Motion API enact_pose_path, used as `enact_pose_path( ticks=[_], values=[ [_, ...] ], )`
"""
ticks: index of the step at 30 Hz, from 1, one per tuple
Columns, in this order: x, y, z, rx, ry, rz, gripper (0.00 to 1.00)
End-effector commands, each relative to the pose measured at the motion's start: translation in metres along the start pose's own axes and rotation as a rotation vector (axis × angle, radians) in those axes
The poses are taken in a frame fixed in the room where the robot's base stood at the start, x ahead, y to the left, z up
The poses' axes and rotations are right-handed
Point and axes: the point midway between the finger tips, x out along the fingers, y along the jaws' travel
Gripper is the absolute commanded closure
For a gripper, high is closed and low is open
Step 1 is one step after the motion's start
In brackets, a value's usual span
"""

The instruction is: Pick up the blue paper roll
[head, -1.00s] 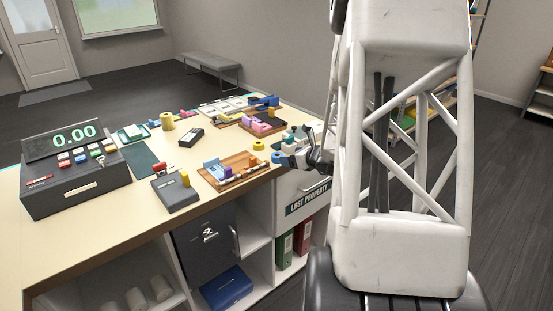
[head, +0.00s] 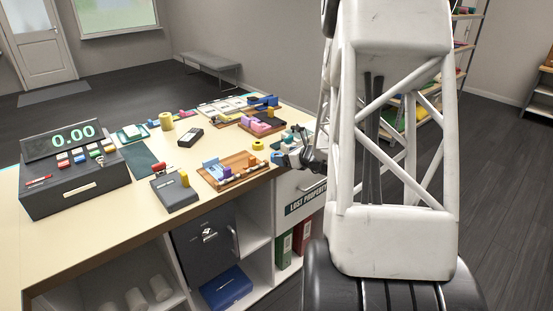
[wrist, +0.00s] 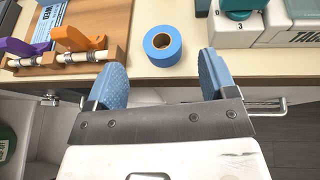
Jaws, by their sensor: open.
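The blue paper roll (wrist: 162,46) stands on end near the counter's front edge in the wrist view, its dark core hole facing up. In the head view a small blue roll (head: 276,157) shows just left of my gripper (head: 305,160). In the wrist view my gripper (wrist: 158,80) is open, with its two blue fingertips apart. The roll lies ahead of the fingertips, roughly centred in the gap between them, and nothing is between the fingers. In the head view my arm hides part of the counter's right end.
A wooden tray (wrist: 104,22) with purple and orange pieces lies left of the roll. A white box (wrist: 235,33) with a teal item stands to its right. A drawer handle (wrist: 265,106) sits below the counter edge. A yellow roll (head: 258,145) stands behind the blue one.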

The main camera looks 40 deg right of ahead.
Motion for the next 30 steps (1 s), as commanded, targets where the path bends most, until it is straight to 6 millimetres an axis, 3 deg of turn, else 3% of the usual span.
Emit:
enact_pose_path(
  ticks=[8,21,30],
  values=[
    [0.009,0.0,0.0,0.001,0.001,0.001,0.22],
    [0.048,-0.002,0.001,0.001,0.0,0.001,0.22],
    [0.052,-0.002,0.001,0.001,0.0,0.0,0.22]
  ],
)
